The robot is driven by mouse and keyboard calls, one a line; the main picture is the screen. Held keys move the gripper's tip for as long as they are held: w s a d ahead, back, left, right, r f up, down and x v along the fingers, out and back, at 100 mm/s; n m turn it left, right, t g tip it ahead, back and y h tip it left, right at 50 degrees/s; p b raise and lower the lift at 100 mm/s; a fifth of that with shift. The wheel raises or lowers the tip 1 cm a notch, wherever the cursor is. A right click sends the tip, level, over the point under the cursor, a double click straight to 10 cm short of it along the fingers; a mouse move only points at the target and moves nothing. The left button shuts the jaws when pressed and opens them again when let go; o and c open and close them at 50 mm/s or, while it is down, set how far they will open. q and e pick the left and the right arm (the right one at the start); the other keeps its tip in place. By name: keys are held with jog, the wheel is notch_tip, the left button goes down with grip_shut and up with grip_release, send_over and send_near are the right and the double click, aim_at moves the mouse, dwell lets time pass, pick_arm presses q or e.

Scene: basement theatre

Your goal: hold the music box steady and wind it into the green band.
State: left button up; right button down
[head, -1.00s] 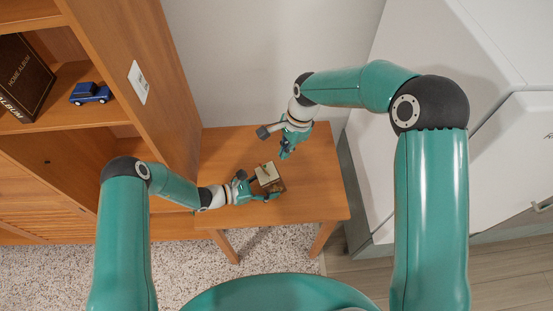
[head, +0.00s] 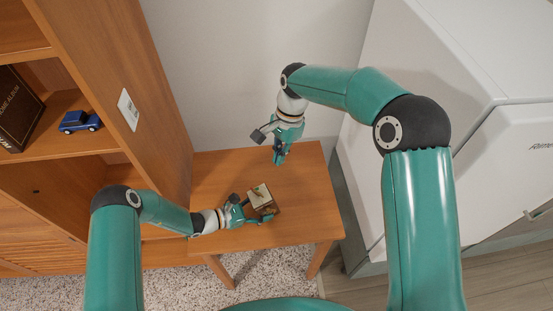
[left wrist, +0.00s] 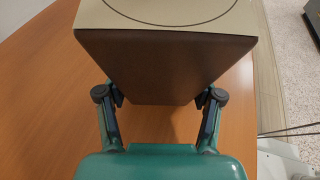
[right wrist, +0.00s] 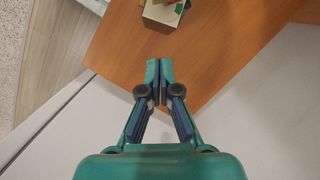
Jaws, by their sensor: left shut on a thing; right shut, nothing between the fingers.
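The music box (head: 262,197) is a small box with a pale top and brown sides on the wooden table (head: 300,222). In the left wrist view its dark side (left wrist: 160,70) fills the space between the fingers. My left gripper (head: 256,208) is shut on the music box from the left. My right gripper (head: 279,158) is shut and empty, behind and above the box, apart from it. In the right wrist view its fingertips (right wrist: 160,68) meet, and the box (right wrist: 162,14) shows beyond them at the top with a bit of green on it. The winding part is too small to make out.
A wooden shelf unit (head: 120,60) stands left of the table, with a blue toy car (head: 80,121) and a dark album (head: 18,105). A white appliance (head: 440,60) stands on the right. The table's right half is clear.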

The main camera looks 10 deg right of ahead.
aim_at(258, 194)
jog(key=s+a+f, duration=0.1)
jog(key=f, duration=0.1)
jog(key=s+a+f, duration=0.1)
jog(key=f, duration=0.2)
jog(key=a+f, duration=0.1)
jog(key=f, duration=0.2)
jog(key=shift+s+a+f, duration=0.25)
jog(key=shift+s+a, duration=0.05)
jog(key=shift+s, duration=0.1)
jog(key=shift+s+a+f, duration=0.15)
jog(key=shift+s+a, duration=0.25)
jog(key=shift+a, duration=0.1)
jog(key=shift+s+a+f+m+t, duration=0.1)
jog(key=shift+s+a+m+t, duration=0.3)
jog(key=shift+m, duration=0.3)
jog(key=shift+s+m+y, duration=0.25)
jog(key=shift+m+y, duration=0.05)
jog(key=shift+m, duration=0.3)
jog(key=shift+s, duration=0.1)
jog(key=shift+f, duration=0.1)
